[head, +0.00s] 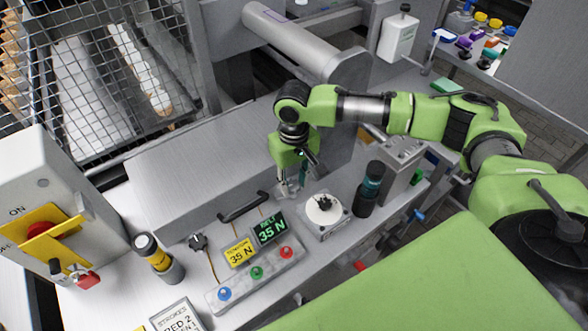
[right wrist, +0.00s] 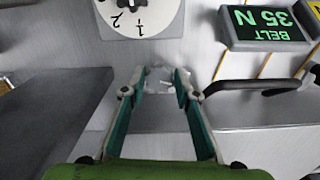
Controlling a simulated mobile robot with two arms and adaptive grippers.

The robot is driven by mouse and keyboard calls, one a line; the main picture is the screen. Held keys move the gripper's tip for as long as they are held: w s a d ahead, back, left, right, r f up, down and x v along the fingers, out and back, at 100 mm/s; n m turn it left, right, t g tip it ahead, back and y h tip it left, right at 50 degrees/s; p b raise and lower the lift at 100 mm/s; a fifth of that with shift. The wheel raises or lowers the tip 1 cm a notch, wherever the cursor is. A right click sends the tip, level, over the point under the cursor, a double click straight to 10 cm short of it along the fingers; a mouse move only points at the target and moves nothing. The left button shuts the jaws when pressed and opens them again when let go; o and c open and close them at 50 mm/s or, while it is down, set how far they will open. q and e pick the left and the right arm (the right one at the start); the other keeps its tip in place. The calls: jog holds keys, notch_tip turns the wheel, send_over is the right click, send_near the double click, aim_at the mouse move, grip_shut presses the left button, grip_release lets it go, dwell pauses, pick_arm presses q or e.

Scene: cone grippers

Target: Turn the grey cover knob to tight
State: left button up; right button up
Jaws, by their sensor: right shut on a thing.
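The grey cover knob (right wrist: 160,80) shows as a small pale grey shape between my right fingertips in the right wrist view, partly hidden by them. My right gripper (right wrist: 160,78) is shut on it, one finger on each side. In the head view the right gripper (head: 290,188) points down at the front edge of the grey cover (head: 190,165), right of the black handle (head: 243,207). The knob's turn position and any tight mark cannot be made out. My left gripper is not in view.
A white dial with a black pointer (head: 323,208) and a dark cylinder (head: 370,190) stand right of the gripper. A green BELT 35 N display (head: 269,230) and a yellow one (head: 240,252) sit in front. A dark star knob (head: 198,242) is left of the handle.

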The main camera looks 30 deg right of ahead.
jog(key=m+p, duration=0.5)
jog(key=p, duration=0.2)
jog(key=m+p, duration=0.5)
jog(key=p, duration=0.3)
jog(key=shift+a+r, duration=0.2)
jog(key=shift+f+m+p, duration=0.15)
jog(key=shift+m+p, duration=0.8)
jog(key=shift+m, duration=0.25)
jog(key=shift+w+f+m, duration=0.1)
jog(key=shift+m, duration=0.9)
jog(key=o, duration=1.1)
